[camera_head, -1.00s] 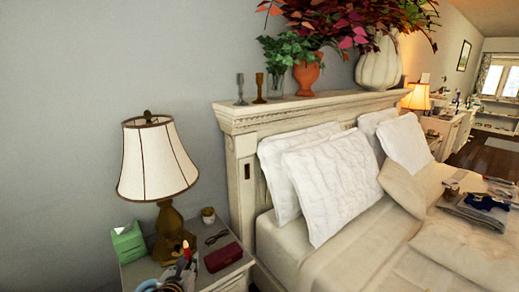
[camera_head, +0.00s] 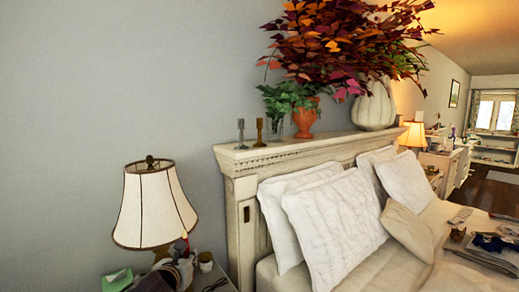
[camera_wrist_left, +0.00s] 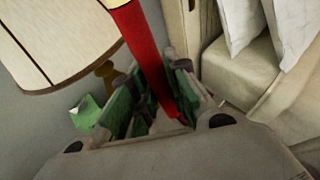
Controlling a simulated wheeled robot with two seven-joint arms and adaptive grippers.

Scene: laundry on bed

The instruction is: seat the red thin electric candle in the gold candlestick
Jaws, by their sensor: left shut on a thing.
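The gold candlestick (camera_head: 259,132) stands upright and looks empty on the headboard ledge, right of a silver-grey candlestick (camera_head: 241,134). My left gripper (camera_head: 180,268) is low in the head view, in front of the lamp base, well below and left of the ledge. It is shut on the red thin electric candle (camera_head: 185,246). In the left wrist view the candle (camera_wrist_left: 143,55) rises tilted between the green-padded fingers of the gripper (camera_wrist_left: 155,98); its top end is cut off by the frame. My right gripper is in neither view.
A lamp (camera_head: 155,205) stands close beside the gripper on the nightstand, with a green tissue box (camera_head: 117,280) and a small pot (camera_head: 206,262). A glass vase (camera_head: 276,130) and orange plant pot (camera_head: 305,118) stand right of the candlesticks. The wall above the candlesticks is clear.

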